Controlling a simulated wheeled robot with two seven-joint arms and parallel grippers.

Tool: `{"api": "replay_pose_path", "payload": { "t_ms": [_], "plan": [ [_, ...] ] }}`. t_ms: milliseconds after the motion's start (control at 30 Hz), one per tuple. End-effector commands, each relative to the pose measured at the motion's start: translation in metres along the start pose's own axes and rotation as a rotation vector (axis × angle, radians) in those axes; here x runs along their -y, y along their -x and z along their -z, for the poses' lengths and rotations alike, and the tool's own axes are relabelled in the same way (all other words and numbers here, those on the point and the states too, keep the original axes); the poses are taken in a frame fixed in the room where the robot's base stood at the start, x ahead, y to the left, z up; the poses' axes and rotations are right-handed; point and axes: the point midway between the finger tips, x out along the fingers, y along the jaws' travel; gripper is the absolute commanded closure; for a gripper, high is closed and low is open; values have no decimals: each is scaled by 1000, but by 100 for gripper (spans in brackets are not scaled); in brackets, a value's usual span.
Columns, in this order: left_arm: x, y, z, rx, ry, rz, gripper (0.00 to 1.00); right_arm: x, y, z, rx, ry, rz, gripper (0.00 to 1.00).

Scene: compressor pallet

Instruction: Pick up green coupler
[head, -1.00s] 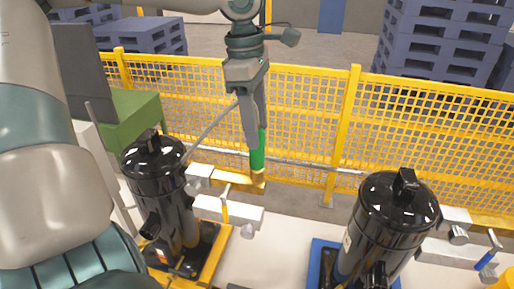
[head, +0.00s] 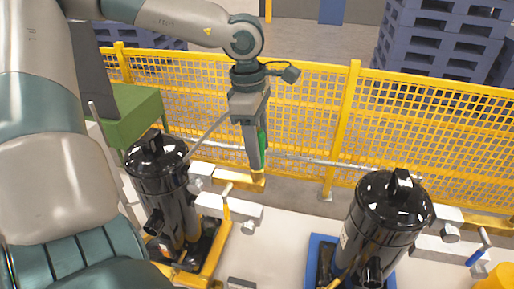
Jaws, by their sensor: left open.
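The green coupler (head: 263,141) stands upright at the back of the white surface, above a yellow fitting (head: 257,175). Most of it is hidden behind my left gripper, with only a green strip showing at the right of the finger. My left gripper (head: 256,160) points down from above, its jaws open at the coupler's height. One finger covers the coupler's front, and I cannot tell whether it touches. My right gripper is not in view.
Two black compressor tanks stand in front, one at left (head: 165,200) and one at right (head: 385,225). A yellow mesh fence (head: 425,125) and a grey horizontal pipe (head: 310,160) run behind. A green box (head: 125,115) stands at left.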

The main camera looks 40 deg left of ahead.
Motion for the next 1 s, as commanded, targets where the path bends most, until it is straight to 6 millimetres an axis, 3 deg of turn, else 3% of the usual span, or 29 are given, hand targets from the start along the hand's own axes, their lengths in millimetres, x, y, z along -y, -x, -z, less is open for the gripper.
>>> {"api": "replay_pose_path", "payload": {
  "t_ms": [200,667,867,1000],
  "plan": [
    [0,-12,0,1,1,0,52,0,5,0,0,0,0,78],
    [0,-12,0,1,0,0,52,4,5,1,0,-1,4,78],
    [0,-12,0,1,0,0,98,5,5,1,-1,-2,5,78],
    [0,-12,0,2,0,-1,100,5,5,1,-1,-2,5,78]
  ]
}}
